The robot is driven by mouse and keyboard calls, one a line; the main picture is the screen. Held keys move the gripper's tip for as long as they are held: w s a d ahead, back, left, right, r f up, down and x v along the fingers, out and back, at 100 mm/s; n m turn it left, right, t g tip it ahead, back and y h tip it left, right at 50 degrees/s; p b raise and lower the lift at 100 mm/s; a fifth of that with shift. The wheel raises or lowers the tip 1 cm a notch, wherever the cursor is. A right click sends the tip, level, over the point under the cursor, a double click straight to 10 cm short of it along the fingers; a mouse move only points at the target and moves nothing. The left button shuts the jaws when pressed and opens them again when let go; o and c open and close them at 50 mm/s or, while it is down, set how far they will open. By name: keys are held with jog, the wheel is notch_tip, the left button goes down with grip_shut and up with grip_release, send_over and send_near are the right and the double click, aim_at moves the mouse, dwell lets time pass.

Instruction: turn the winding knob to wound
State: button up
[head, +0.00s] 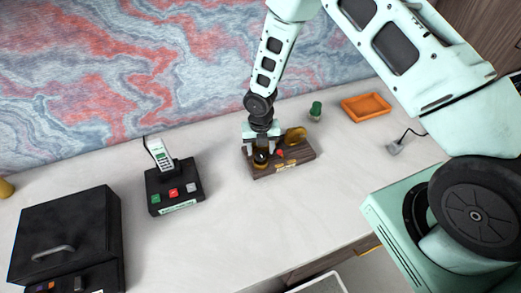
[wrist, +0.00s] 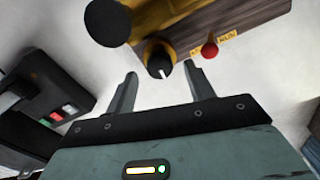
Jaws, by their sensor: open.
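A wooden box (head: 298,157) with brass fittings stands on the desk. In the wrist view, a small black knob (wrist: 160,66) with a white pointer mark sits on a brass part of the box. It lies between the fingertips in the picture; I see no contact. A larger black round knob (wrist: 107,22) shows at upper left and a small red knob (wrist: 210,50) to the right, by a yellow label (wrist: 228,36) too small to read. My gripper (head: 262,149) is over the left part of the box, pointing down. Its fingers (wrist: 163,78) are open and empty.
A phone on a black base (head: 175,190) with coloured buttons stands to the left. A black cabinet (head: 65,235) is at the far left. An orange tray (head: 366,106), a green object (head: 316,110) and a grey plug (head: 394,148) lie to the right. The front desktop is clear.

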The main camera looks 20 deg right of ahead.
aim_at(261, 156)
jog(key=shift+f, duration=1.3)
jog(key=c, duration=1)
jog(key=shift+o, duration=0.2)
